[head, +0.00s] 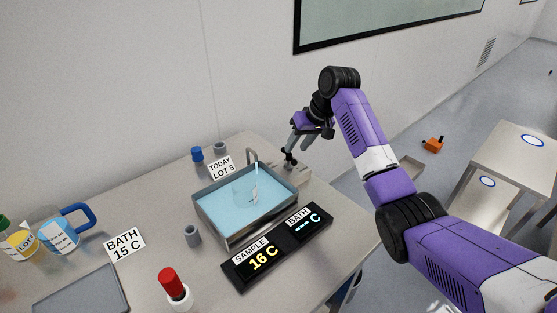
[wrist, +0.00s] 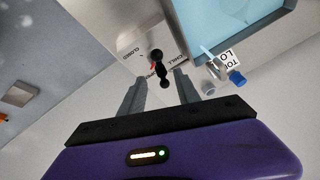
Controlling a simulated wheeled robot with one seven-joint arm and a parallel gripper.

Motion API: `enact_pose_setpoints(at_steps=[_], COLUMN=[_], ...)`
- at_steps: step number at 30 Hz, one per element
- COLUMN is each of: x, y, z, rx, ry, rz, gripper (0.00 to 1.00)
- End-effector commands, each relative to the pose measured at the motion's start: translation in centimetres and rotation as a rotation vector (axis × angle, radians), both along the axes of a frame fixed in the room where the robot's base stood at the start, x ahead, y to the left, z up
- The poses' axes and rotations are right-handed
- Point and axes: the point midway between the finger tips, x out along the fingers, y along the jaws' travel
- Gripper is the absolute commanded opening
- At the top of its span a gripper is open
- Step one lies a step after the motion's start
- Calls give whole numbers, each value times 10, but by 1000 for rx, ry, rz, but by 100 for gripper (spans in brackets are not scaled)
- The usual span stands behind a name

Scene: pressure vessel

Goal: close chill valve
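The chill valve (head: 289,159) is a small black lever with rounded ends on a pale plate, at the back right corner of the bath. In the wrist view, the valve lever (wrist: 160,68) lies over a plate marked CLOSED and CHILL, with a third word partly hidden by the lever. A bit of red shows beside the lever. My gripper (head: 300,143) is above the valve in the head view. In the wrist view, my gripper (wrist: 159,98) has its two grey fingers apart, with nothing between the tips; the lever appears just beyond them. Contact cannot be told.
The bath (head: 222,207) holds blue liquid and a clear beaker (head: 246,190). The display (head: 277,246) reads SAMPLE 16 C and BATH dashes. A TODAY LOT 5 card (head: 221,167) and a blue-capped vial (head: 197,154) stand behind. A red-capped bottle (head: 175,290) stands at the front.

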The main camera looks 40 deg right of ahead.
Motion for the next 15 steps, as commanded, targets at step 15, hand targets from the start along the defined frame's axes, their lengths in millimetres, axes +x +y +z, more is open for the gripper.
enact_pose_setpoints(at_steps=[15], x=[27], y=[6], z=[-59], rx=[-4], ry=[1], rz=[3], gripper=[39])
